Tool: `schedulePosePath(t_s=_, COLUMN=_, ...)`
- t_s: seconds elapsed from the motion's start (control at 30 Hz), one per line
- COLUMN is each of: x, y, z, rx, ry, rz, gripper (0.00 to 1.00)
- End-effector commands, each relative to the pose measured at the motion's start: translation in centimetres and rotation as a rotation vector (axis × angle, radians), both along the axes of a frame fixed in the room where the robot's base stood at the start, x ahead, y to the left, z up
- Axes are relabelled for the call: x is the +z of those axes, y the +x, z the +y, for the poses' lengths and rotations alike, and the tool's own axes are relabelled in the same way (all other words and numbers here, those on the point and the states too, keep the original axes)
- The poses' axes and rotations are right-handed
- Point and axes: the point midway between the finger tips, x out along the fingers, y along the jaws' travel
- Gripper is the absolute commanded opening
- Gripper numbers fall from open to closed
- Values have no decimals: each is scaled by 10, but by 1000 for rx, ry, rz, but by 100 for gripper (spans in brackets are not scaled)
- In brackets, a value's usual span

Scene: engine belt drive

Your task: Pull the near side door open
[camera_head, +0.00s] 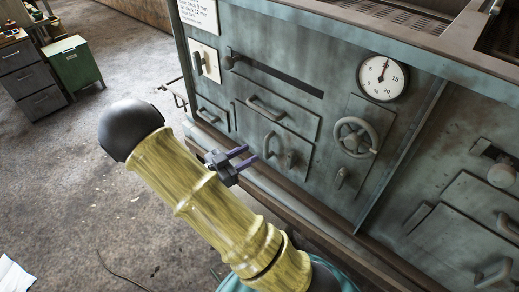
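A large grey-green metal machine (300,60) fills the right of the view. Several doors and panels show on its front, and I cannot tell which one the task calls the near side door. A wide panel (290,122) left of centre has a bar handle (267,108) and looks closed. A smaller panel (212,118) with its own handle is left of it. A larger door (465,245) at the lower right also looks closed. My gripper (251,154) is in front of the machine's lower part, its two dark fingers apart and empty, touching no handle.
Drawer cabinets (30,80) and a green cabinet (74,65) stand at the upper left. The concrete floor at left is mostly clear.

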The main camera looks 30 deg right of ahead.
Motion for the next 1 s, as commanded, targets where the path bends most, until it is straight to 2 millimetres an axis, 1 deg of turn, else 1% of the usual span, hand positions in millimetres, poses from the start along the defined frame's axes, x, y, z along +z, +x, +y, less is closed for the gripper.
schedulePosePath(t_s=0.03, x=-2, y=1, z=-10, rx=-3, ry=0, rz=-1, gripper=36)
schedulePosePath(t_s=0.1, x=-1, y=3, z=-22, rx=-3, ry=-1, rz=0, gripper=36)
schedulePosePath(t_s=0.3, x=-1, y=7, z=-47, rx=1, ry=0, rz=0, gripper=36)
schedulePosePath(t_s=0.43, x=0, y=8, z=-53, rx=2, ry=1, rz=0, gripper=36)
schedulePosePath(t_s=0.67, x=0, y=8, z=-54, rx=1, ry=1, rz=0, gripper=36)
schedulePosePath(t_s=0.77, x=0, y=8, z=-54, rx=1, ry=1, rz=0, gripper=18)
schedulePosePath(t_s=0.8, x=0, y=8, z=-54, rx=1, ry=0, rz=0, gripper=11)
schedulePosePath(t_s=0.87, x=0, y=8, z=-54, rx=1, ry=0, rz=0, gripper=0)
schedulePosePath(t_s=1.0, x=0, y=8, z=-54, rx=1, ry=0, rz=0, gripper=0)
